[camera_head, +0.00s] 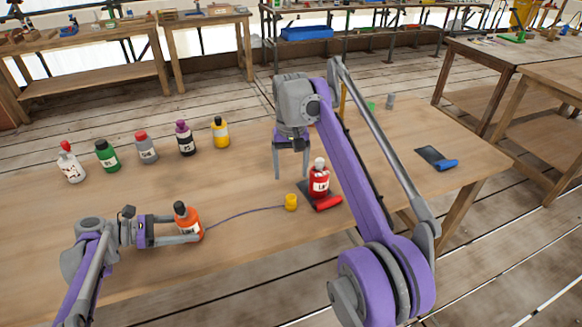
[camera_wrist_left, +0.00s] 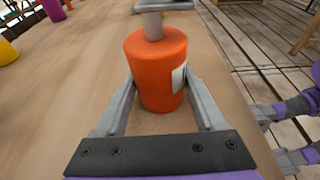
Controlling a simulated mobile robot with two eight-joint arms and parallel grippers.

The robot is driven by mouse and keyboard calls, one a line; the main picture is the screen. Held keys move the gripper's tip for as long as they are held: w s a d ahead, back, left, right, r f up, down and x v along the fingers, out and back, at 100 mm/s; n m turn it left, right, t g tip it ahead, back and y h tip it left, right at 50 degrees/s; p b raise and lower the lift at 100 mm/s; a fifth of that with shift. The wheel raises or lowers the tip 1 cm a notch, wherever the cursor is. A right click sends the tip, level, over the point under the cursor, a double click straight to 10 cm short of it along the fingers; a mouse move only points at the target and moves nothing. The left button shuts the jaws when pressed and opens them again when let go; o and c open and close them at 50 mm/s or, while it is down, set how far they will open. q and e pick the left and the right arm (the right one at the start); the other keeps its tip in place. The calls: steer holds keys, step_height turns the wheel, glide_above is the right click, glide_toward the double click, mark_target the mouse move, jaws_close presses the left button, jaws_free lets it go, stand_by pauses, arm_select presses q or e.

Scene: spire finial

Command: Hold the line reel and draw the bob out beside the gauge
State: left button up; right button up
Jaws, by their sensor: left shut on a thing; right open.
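An orange bottle-shaped body (camera_head: 188,221) with a dark top and a pale label stands at the table's front left; I take it as the line reel. My left gripper (camera_head: 198,229) is shut on it, with a finger on each side, as the left wrist view (camera_wrist_left: 160,70) shows. A thin dark line (camera_head: 243,214) runs from it along the table to a small yellow bob (camera_head: 291,202). My right gripper (camera_head: 291,178) is open and empty, above and behind the bob. I cannot tell which thing is the gauge; a yellow upright (camera_head: 343,100) is partly hidden behind my right arm.
Several bottles, including a yellow one (camera_head: 220,133), stand in a row behind. A blue cylinder (camera_head: 446,165) lies at right. The middle-left tabletop is clear.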

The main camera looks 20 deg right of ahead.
steer(key=shift+r, duration=0.4)
arm_select(q)
steer(key=o, duration=1)
steer(key=shift+c, duration=0.2)
